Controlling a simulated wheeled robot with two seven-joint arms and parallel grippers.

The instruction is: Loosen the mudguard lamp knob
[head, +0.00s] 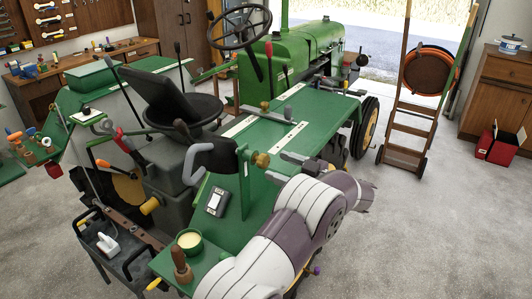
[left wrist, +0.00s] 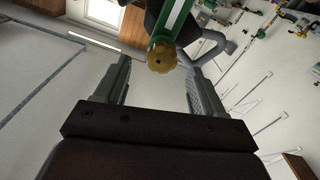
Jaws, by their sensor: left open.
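The mudguard lamp knob is a round brass-yellow knob (head: 261,159) on an upright green bracket (head: 243,182). The black lamp (head: 212,160) is at the left of this bracket. My left gripper (head: 279,166) is open just right of the knob, its grey fingers pointing at it. In the left wrist view the knob (left wrist: 162,57) shows face-on between the two fingertips of my left gripper (left wrist: 160,72), at or slightly beyond their ends. I see a gap on both sides of it. The green bracket (left wrist: 172,22) runs up behind it. My right gripper is not in view.
The green mudguard (head: 225,235) carries a switch (head: 215,201), a yellow-filled green cup (head: 189,241) and a wooden-handled tool (head: 181,265). The black seat (head: 165,95) and steering wheel (head: 239,27) stand behind. The concrete floor (head: 430,225) at right is clear.

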